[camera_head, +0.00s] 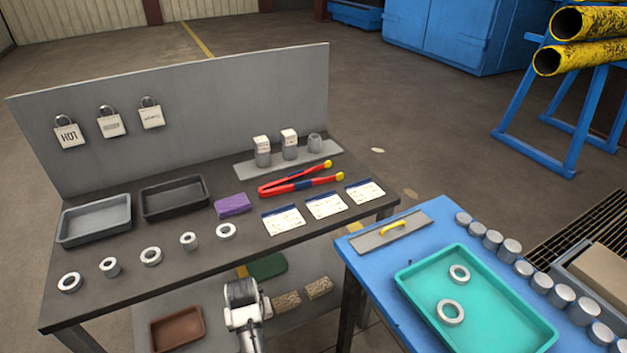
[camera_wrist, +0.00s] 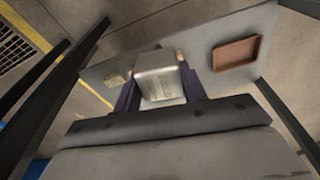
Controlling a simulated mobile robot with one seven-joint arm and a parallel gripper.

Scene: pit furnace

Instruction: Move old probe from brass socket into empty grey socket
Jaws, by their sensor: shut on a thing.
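My gripper (camera_wrist: 157,82) is shut on a pale grey boxy piece (camera_wrist: 158,77) with faint print, which looks like a probe head; which probe it is I cannot tell. In the head view my gripper (camera_head: 241,294) is low in front of the bench, and the held piece is not clear there. On a grey strip (camera_head: 320,162) at the back right of the bench stand three grey sockets. The left socket (camera_head: 263,157) and middle socket (camera_head: 290,152) hold white-topped pieces. The right socket (camera_head: 315,144) looks empty. I cannot make out a brass socket.
Red tongs (camera_head: 300,185), a purple block (camera_head: 232,205), several metal rings, label cards (camera_head: 284,220) and two trays (camera_head: 94,219) (camera_head: 175,197) fill the bench top. A lower shelf holds a brown tray (camera_head: 178,328). A blue table (camera_head: 375,275) stands close at right.

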